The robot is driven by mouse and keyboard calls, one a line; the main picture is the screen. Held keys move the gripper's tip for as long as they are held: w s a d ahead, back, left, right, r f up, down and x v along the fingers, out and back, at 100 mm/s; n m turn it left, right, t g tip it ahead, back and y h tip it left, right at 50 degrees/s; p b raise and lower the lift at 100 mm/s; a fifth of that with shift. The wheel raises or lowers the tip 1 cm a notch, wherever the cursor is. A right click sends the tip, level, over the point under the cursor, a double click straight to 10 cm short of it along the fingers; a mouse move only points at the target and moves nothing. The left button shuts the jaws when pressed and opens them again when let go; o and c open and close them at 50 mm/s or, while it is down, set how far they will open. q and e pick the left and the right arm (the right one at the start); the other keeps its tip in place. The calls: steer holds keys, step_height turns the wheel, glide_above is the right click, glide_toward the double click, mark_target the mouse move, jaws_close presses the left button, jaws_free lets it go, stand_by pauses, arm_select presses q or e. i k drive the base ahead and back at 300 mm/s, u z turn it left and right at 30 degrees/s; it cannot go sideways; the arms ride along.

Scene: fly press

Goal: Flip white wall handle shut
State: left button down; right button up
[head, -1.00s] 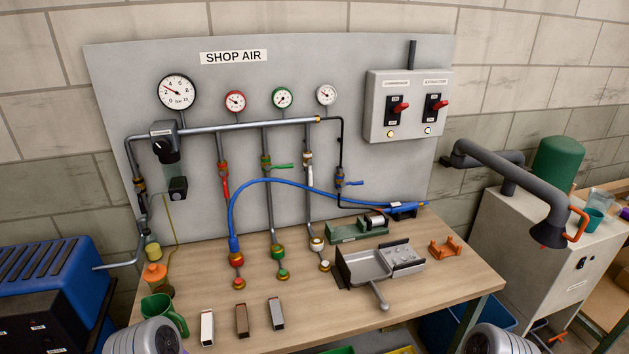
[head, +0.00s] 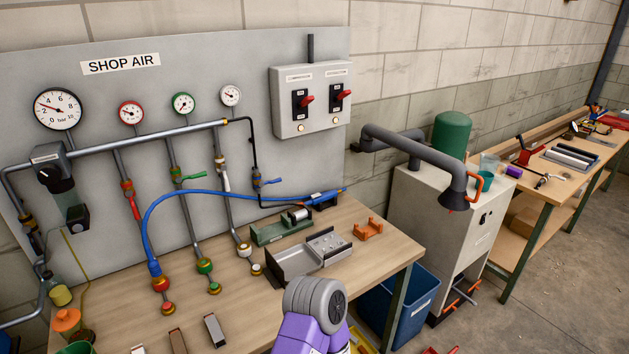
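The white wall handle (head: 226,180) is a small lever on the valve (head: 219,161) of the rightmost drop pipe, below the small white-rimmed gauge (head: 231,96). It points down, roughly in line with its pipe. The red handle (head: 135,207) also points down along its pipe. The green handle (head: 190,178) sticks out to the right across its pipe. A blue handle (head: 269,182) sits on the thin black line at the right. Neither of my grippers shows; only a grey and purple link of one of my arms is at bottom centre.
A blue hose (head: 190,192) arches in front of the drop pipes, passing just below the white handle. A grey metal tray (head: 300,262), green vise-like fixture (head: 283,229) and orange bracket (head: 368,229) lie on the bench. A switch box (head: 310,98) hangs right of the gauges.

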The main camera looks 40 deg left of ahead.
mark_target(223, 166)
steer(key=z, duration=0.8)
steer(key=k, duration=0.8)
steer(key=u, duration=1.6)
